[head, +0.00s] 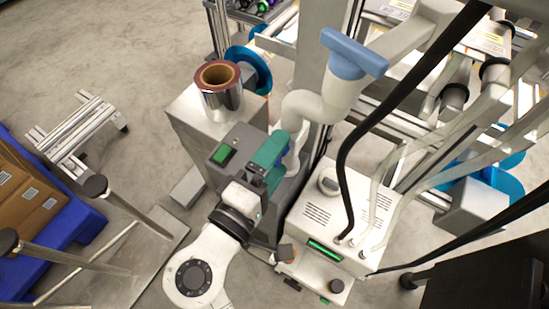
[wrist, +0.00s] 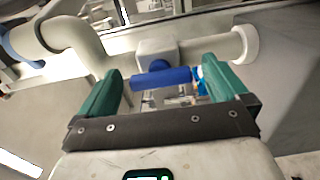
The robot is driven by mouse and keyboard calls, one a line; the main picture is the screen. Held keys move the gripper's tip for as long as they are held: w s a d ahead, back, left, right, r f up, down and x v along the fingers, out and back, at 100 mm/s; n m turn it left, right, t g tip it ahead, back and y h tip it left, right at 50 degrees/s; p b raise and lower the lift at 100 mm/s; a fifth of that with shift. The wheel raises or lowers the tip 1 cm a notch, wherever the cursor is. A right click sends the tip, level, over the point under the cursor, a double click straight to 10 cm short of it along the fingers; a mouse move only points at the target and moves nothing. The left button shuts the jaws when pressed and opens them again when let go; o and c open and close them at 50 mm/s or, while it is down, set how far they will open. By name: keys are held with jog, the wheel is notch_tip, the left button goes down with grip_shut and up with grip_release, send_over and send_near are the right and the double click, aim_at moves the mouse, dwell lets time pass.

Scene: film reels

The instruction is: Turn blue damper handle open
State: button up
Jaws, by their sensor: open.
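The blue damper handle (wrist: 162,78) is a short blue bar lying nearly level in the wrist view. It sits in front of a pale square block on a white pipe (wrist: 212,46). My gripper (wrist: 161,68) has green fingers, spread wide, one to the left of the handle and one to the right. The handle shows between them, and I see no clear contact; the depth gap is hard to judge. In the head view my gripper (head: 271,150) is beside the lower end of the white pipe (head: 300,106).
A light-blue fitting (head: 350,58) tops the pipe. A foil roll (head: 221,92) stands on a grey cabinet to the left. A white machine (head: 338,215) with black and clear hoses stands close to the right of my arm. Open floor (head: 100,50) lies at the upper left.

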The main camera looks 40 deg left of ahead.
jog(key=p+v, duration=0.1)
jog(key=v, duration=0.9)
jog(key=shift+s, duration=0.35)
jog(key=shift+d, duration=0.15)
